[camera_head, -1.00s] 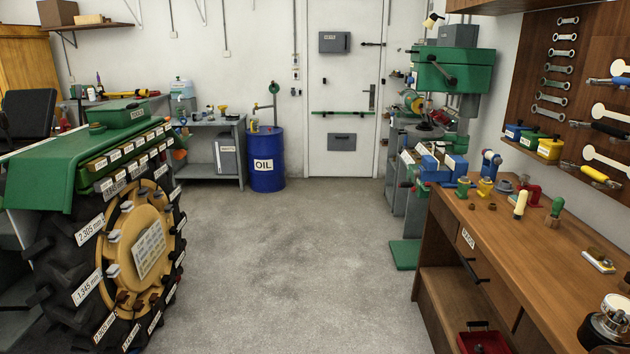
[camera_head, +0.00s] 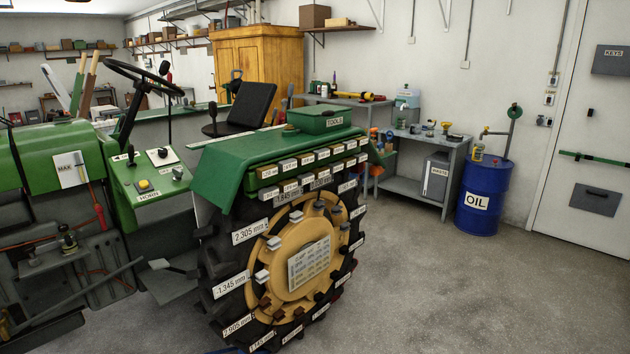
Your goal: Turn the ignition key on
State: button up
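The green tractor's dash panel (camera_head: 150,190) is at the left, below the black steering wheel (camera_head: 145,75). It carries a white plate with a dark knob or key (camera_head: 162,153), another small dark knob (camera_head: 177,172), a yellow button (camera_head: 144,185), a dark lever (camera_head: 131,155) and a label that seems to read HORN. These parts are too small to tell which is the ignition key, or whether a key is in place. A grey wall box marked KEYS (camera_head: 612,60) is at the far right. My gripper is not in view.
The big rear wheel (camera_head: 300,265) with labelled blocks and the green fender (camera_head: 235,165) stand right of the dash. A black seat (camera_head: 252,103) is behind. A blue oil drum (camera_head: 484,195) and grey workbench (camera_head: 405,190) line the back wall. The floor at right (camera_head: 480,290) is clear.

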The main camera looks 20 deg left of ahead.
aim_at(177, 173)
jog(key=u, duration=0.9)
jog(key=i, duration=1.2)
jog(key=u, duration=1.75)
jog(key=i, duration=1.6)
jog(key=u, duration=0.4)
